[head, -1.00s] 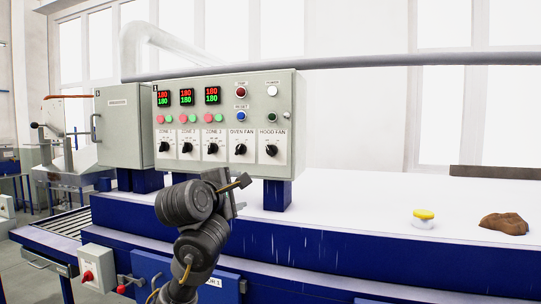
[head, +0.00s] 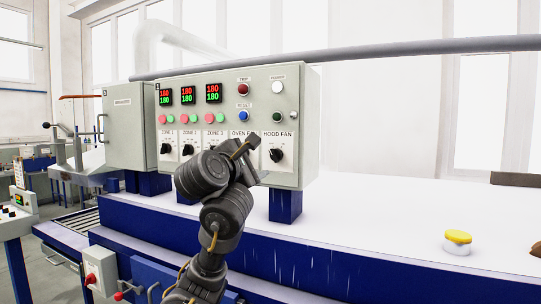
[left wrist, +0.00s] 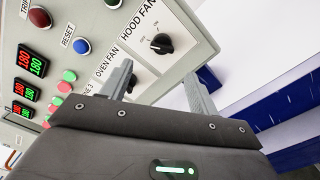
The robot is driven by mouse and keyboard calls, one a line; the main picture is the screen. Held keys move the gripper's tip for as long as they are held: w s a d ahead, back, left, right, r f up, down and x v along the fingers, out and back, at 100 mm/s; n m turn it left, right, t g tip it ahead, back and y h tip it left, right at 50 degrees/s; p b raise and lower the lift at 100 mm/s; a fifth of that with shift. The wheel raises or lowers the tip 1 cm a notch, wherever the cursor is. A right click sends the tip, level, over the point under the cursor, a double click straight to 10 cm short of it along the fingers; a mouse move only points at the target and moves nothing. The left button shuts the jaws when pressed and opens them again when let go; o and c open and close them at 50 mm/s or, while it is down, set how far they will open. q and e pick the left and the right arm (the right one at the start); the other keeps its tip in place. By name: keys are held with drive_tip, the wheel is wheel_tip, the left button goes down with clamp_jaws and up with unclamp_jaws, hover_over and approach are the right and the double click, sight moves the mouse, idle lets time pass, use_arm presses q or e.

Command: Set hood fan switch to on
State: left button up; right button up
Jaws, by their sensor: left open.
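The hood fan switch (head: 276,155) is a black rotary knob on a white plate labelled HOOD FAN, at the lower right of the grey control panel (head: 305,110). In the left wrist view the knob (left wrist: 159,43) shows with OFF and ON marks; its exact setting is hard to read. My left gripper (head: 248,150) is in front of the panel, just left of the knob, covering part of the oven fan plate. In the left wrist view its two fingers (left wrist: 160,85) are apart and empty, with the knob beyond them. My right gripper is in neither view.
The oven fan plate (left wrist: 107,66) is beside the hood fan plate. Red and blue buttons (head: 243,116) and zone displays (head: 187,96) sit above and left. A yellow-topped button (head: 458,237) stands on the white surface at right. Space right of the panel is clear.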

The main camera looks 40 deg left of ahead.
sight(271, 156)
use_arm(q)
drive_tip(key=p+x, duration=0.1)
drive_tip(key=x, duration=0.6)
drive_tip(key=shift+w+d+f, duration=0.1)
drive_tip(key=shift+w+f, duration=0.05)
drive_tip(key=shift+f, duration=0.05)
drive_tip(key=shift+w+r, duration=0.1)
drive_tip(key=shift+w, duration=0.15)
drive_tip(key=shift+w+a, duration=0.35)
drive_tip(key=shift+w, duration=0.05)
drive_tip(key=shift+w+a, duration=0.1)
drive_tip(key=shift+w, duration=0.25)
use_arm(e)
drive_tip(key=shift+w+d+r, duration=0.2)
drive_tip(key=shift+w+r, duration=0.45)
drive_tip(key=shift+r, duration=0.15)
use_arm(q)
drive_tip(key=shift+s, duration=0.1)
drive_tip(key=c, duration=1)
